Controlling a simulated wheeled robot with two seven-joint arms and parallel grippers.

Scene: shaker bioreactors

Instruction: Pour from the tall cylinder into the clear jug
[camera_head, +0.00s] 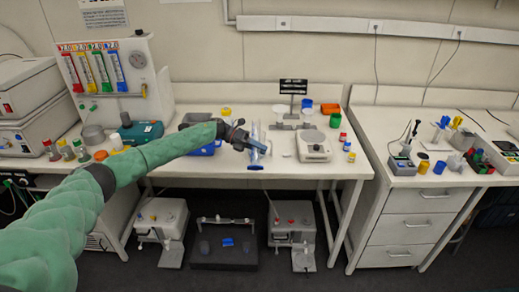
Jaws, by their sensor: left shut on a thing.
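My left arm reaches from the lower left over the middle bench, and its dark gripper (246,141) is shut on the tall cylinder (256,153). The cylinder is clear and narrow, with a blue foot near the bench's front edge. It looks roughly upright, but its exact tilt is too small to tell. I cannot make out the clear jug for certain; clear surfaces overlap around the gripper. My right gripper is out of view.
A white balance-like device (314,147) stands right of the cylinder. A blue tray (204,149) is partly behind my arm. Green (335,120) and orange (330,108) containers stand at the back right. A black sign (293,86) stands behind. The bench front between is fairly clear.

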